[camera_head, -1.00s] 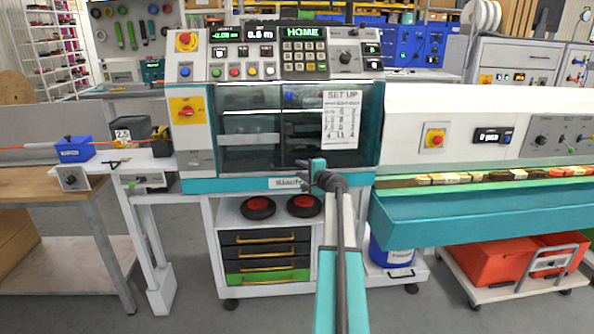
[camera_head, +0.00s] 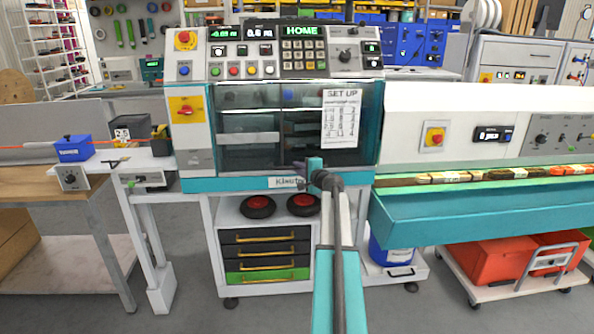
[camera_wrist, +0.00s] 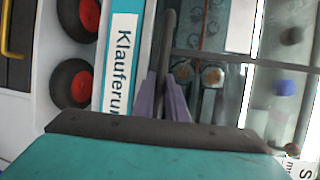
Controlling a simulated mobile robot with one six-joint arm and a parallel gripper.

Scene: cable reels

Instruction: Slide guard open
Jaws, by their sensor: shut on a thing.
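The guard (camera_head: 250,122) is a dark see-through panel across the front of the cabinet, below the control panel. A paper set-up sheet (camera_head: 341,119) hangs on its right part. My gripper (camera_head: 302,168) is at the guard's lower edge, just above the teal name strip. In the wrist view its two purple fingers (camera_wrist: 166,98) are close together on a dark grey bar handle (camera_wrist: 169,38) beside the lettered strip. The fingers hide part of the handle. Rollers and reddish parts show behind the panel.
Two black-and-red wheels (camera_head: 258,206) sit on the shelf below, above a drawer unit (camera_head: 265,256). A teal trough (camera_head: 470,213) juts out on the right. A blue box (camera_head: 73,148) stands on the left bench. Open floor lies in front.

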